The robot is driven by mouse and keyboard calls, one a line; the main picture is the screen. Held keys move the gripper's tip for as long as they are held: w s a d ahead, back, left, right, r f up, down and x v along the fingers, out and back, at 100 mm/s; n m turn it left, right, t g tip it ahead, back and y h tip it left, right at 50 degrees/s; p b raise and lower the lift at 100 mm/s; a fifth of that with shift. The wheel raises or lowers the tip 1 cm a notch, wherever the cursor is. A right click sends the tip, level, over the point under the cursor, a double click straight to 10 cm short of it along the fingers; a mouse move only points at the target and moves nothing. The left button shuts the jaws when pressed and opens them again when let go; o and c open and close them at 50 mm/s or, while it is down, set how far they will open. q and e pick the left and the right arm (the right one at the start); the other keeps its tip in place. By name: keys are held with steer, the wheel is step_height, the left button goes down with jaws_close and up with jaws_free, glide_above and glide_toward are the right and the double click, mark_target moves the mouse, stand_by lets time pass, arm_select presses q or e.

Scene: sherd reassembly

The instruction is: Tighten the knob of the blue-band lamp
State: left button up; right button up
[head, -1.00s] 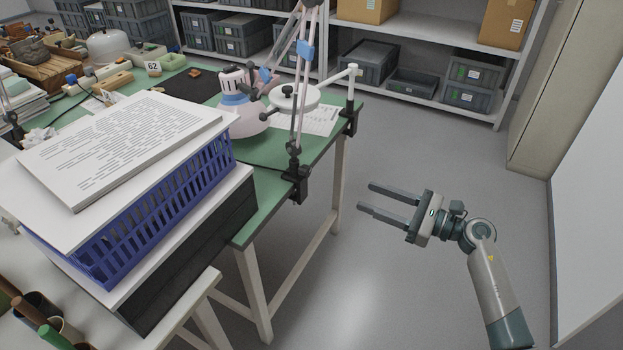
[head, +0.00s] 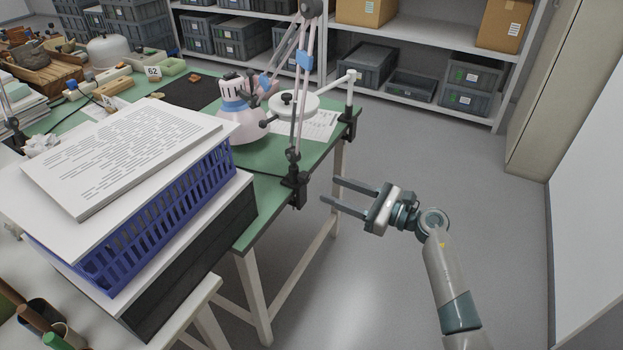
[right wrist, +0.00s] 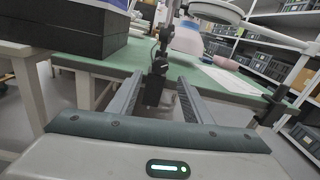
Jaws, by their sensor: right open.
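The blue-band lamp stands at the right part of the green table, its pale shade (head: 240,125) ringed in blue and a blue band (head: 304,60) on its arm. Its dark clamp (head: 296,188) grips the table edge, with a dark joint (head: 292,154) just above it. I cannot tell which dark part is the knob. My right gripper (head: 329,191) is open and empty, right of the clamp and apart from it, its fingers pointing left. In the right wrist view the clamp (right wrist: 154,88) shows between the fingertips, beyond them. My left gripper is out of view.
A white round-headed lamp (head: 297,104) with its own clamp (head: 349,118) stands close by. A blue basket (head: 150,225) topped with papers sits on a dark box at the left. Shelves (head: 440,40) stand behind. The floor around my right arm is clear.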

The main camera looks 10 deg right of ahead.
mark_target(308, 180)
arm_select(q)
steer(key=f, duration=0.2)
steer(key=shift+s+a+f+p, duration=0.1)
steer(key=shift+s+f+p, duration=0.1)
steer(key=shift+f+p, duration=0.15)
arm_select(e)
steer(key=x, duration=0.8)
steer(key=c, duration=1.1)
steer(key=shift+o, duration=0.2)
